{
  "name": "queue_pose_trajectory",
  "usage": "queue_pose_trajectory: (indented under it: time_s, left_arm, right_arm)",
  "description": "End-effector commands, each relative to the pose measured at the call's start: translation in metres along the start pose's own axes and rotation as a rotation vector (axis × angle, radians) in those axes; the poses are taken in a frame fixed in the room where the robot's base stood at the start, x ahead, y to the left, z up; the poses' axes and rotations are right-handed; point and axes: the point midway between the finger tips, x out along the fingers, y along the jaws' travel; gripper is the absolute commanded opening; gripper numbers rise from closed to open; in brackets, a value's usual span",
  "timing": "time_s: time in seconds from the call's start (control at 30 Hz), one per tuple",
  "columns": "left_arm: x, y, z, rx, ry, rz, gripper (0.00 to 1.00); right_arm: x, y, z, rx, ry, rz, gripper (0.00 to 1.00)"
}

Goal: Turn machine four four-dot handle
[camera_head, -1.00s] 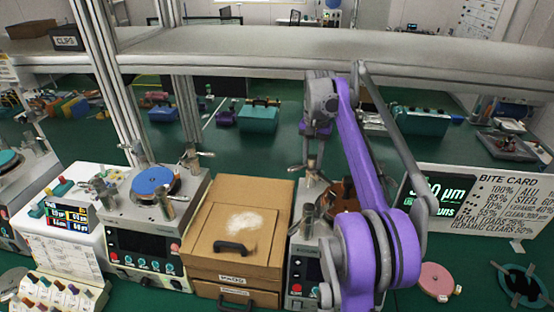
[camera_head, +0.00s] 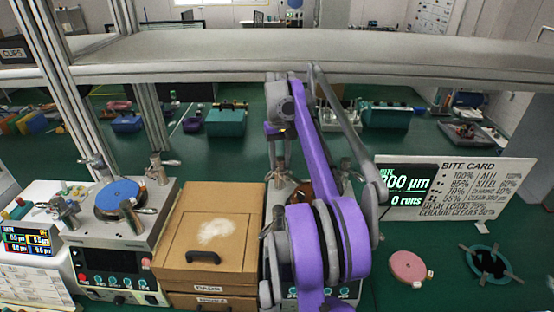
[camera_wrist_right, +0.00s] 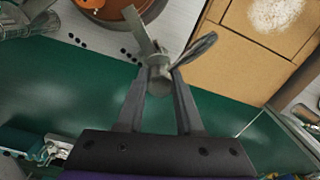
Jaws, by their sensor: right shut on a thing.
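The machine (camera_head: 349,291) with a brown round plate stands right of the cardboard box, largely hidden behind my right arm. In the right wrist view its orange-brown plate (camera_wrist_right: 112,8) and pale top (camera_wrist_right: 178,22) show at the upper edge. A grey metal handle (camera_wrist_right: 160,78) with splayed arms stands by the machine's edge. My right gripper (camera_wrist_right: 158,88) is shut on the handle's hub, one finger on each side. In the head view the right gripper (camera_head: 279,140) reaches down at the machine's far side. Small black dots mark the machine top, too small to match surely to this handle. My left gripper is not in view.
A cardboard box (camera_head: 175,258) with a black pull stands close left of the machine. Further left is a similar machine with a blue disc (camera_head: 121,194). A grey shelf beam (camera_head: 230,50) crosses above. A pink disc (camera_head: 408,268) and a bite card (camera_head: 470,190) are right.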

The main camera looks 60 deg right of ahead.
Motion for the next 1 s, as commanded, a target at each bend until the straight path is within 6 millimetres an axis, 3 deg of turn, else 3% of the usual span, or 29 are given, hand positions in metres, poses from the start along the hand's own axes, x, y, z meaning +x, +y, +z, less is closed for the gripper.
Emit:
queue_pose_trajectory:
  time_s: [0.4, 0.43, 0.6, 0.87, 1.0]
  left_arm:
    - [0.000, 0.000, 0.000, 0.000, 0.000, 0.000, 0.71]
    - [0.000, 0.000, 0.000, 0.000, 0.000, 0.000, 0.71]
    - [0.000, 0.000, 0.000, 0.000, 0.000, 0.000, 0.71]
    - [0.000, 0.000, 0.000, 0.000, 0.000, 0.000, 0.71]
    - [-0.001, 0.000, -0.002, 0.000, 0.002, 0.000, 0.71]
  right_arm:
    - [0.000, 0.000, 0.000, -0.007, 0.000, 0.000, 0.00]
    - [0.000, 0.000, 0.000, -0.007, 0.000, 0.001, 0.37]
    - [0.000, 0.000, 0.000, -0.007, 0.000, 0.001, 0.65]
    - [-0.001, 0.000, 0.000, -0.007, 0.000, 0.000, 0.65]
    - [-0.010, 0.000, 0.000, -0.007, 0.001, 0.000, 0.65]
